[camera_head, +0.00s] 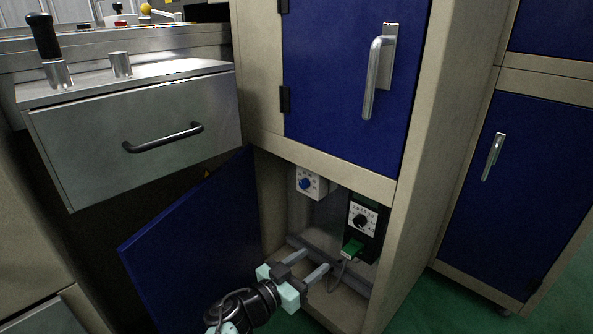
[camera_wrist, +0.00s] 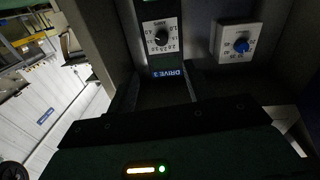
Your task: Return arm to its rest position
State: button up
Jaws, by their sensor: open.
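My gripper (camera_head: 316,259) is in the lower middle of the head view, at the opening of the lower cabinet compartment. Its two pale fingers are apart, with nothing visible between them. My arm (camera_head: 243,306) comes in from the bottom. Inside the compartment, a black drive unit (camera_head: 367,222) with a white dial face is just beyond and right of the fingers. Its dial (camera_wrist: 160,39) and a blue "DRIVE 3" label (camera_wrist: 167,72) show in the wrist view. Whether the fingers touch anything inside is unclear.
The lower blue door (camera_head: 195,250) stands open, left of my gripper. A white box with a blue knob (camera_head: 306,183) is inside; it also shows in the wrist view (camera_wrist: 238,45). The upper blue door (camera_head: 340,75) is shut. A metal drawer (camera_head: 140,135) sits at left.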

jog(key=s+d+f+n+g+y, duration=0.1)
jog(key=s+d+f+g+y, duration=0.1)
jog(key=s+d+g, duration=0.3)
jog(key=s+d+f+n+g+y, duration=0.1)
jog(key=s+d+f+g+y, duration=0.15)
jog(key=d+g, duration=0.5)
jog(key=s+a+r+n+y, duration=0.1)
jog(key=s+r+n+y, duration=0.5)
jog(key=s+r, duration=0.4)
jog(key=s+a+r+n+y, duration=0.1)
jog(key=s+r+n+y, duration=0.3)
jog(key=s+r+n, duration=0.6)
notch_tip(320, 180, up, 39)
jog(key=w+m+p, duration=0.1)
jog(key=w+p, duration=0.1)
jog(key=p, duration=3.5)
jog(key=shift+r+m, duration=0.15)
jog(key=shift+m, duration=0.15)
jog(key=shift+t, duration=0.25)
